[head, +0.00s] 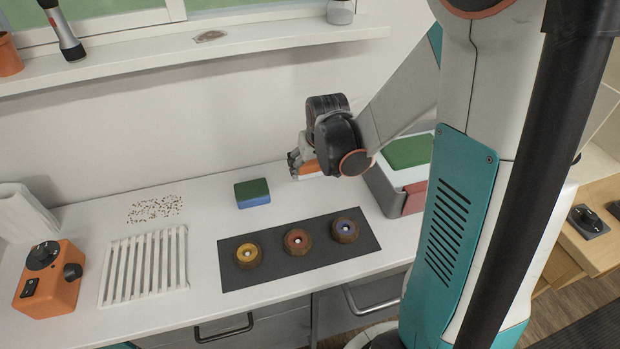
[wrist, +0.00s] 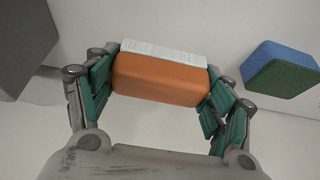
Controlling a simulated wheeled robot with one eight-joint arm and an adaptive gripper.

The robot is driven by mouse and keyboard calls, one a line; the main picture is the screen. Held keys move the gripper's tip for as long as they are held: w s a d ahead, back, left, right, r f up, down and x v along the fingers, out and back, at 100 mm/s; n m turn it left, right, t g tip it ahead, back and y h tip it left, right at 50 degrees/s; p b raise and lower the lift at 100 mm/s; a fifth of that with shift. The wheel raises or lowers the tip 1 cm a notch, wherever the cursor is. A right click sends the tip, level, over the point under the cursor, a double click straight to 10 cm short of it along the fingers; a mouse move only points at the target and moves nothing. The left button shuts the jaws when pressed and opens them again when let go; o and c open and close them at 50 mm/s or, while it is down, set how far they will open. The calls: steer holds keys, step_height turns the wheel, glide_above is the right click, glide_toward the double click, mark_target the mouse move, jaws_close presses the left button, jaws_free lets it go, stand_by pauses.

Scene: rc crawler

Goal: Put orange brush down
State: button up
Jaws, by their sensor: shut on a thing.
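The orange brush (wrist: 160,80) is a block with an orange body and a pale bristle side, seen in the wrist view between my fingers. My gripper (wrist: 158,92) is shut on it, with teal finger pads against both its ends. In the head view the brush (head: 308,168) shows only partly below my gripper (head: 300,163), close over the white worktop, behind the dark mat. I cannot tell whether the brush touches the worktop.
A green and blue sponge (head: 252,193) lies left of my gripper. A grey box (head: 385,192) with a green top stands close on the right. A dark mat (head: 275,273) with three round knobs lies in front. A white rack (head: 145,262) and an orange device (head: 48,280) are at left.

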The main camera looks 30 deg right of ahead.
mark_target(314, 172)
steer(key=shift+f+b, duration=0.85)
steer(key=shift+f, duration=1.45)
steer(key=shift+f, duration=0.2)
steer(key=o, duration=1.2)
steer(key=shift+r, duration=0.15)
steer(key=shift+s+r, duration=0.15)
steer(key=shift+r, duration=0.2)
steer(key=p+v, duration=0.4)
steer(key=v, duration=0.7)
steer(key=shift+r+p, duration=0.2)
steer(key=shift+p, duration=0.15)
steer(key=shift+a, duration=0.15)
